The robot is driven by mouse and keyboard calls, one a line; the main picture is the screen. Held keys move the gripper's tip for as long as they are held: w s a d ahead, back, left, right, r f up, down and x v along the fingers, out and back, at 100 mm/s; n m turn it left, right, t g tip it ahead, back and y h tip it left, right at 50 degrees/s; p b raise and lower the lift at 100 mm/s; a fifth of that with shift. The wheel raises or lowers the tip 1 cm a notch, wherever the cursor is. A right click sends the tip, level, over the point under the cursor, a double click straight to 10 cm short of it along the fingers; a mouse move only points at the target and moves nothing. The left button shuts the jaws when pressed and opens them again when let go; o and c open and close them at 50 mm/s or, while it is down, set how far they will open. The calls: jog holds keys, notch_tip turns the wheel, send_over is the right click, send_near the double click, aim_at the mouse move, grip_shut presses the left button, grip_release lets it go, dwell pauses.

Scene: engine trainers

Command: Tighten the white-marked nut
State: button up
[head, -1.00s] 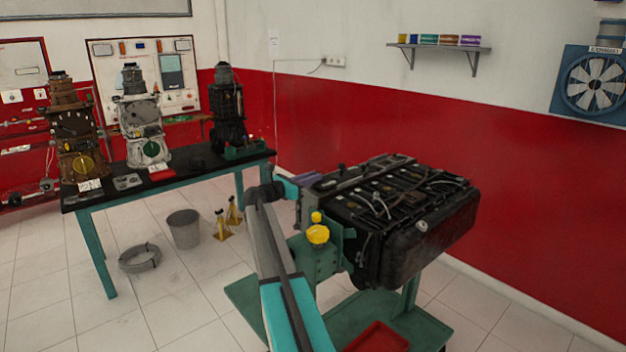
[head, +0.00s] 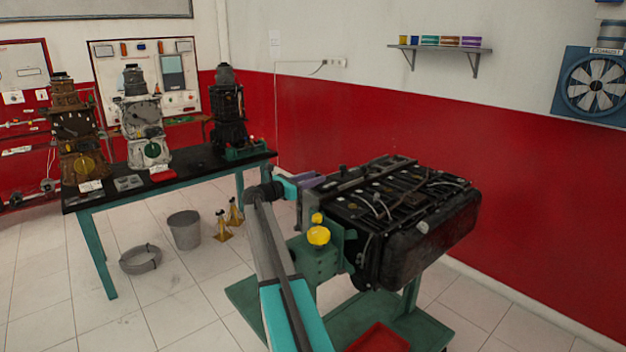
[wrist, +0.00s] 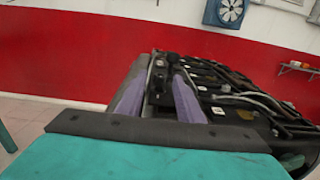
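The black engine (head: 440,232) sits on a green stand, its top covered with caps, cables and pipes. Several small pale marks show on its top in the wrist view, one pale square (wrist: 218,111) among them. I cannot tell which, if any, marks the nut. My gripper (head: 318,180) is at the engine's near left top edge. In the wrist view its two purple fingers (wrist: 156,75) stand apart, with dark engine parts visible between and beyond them. I see nothing clearly clamped. Whether the fingers touch the engine is unclear.
The green stand (head: 318,262) has yellow knobs (head: 318,236) and a red tray (head: 378,338) at its base. A black-topped bench (head: 120,195) with several engines stands at the left. A bucket (head: 184,232) is on the floor. The red wall is behind the engine.

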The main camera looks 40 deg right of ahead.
jog(key=shift+a, duration=0.1)
jog(key=w+a+b, duration=0.1)
jog(key=a+b, duration=0.2)
jog(key=a, duration=1)
jog(key=shift+a+b, duration=0.3)
jog(key=shift+b, duration=0.05)
jog(key=shift+w, duration=0.1)
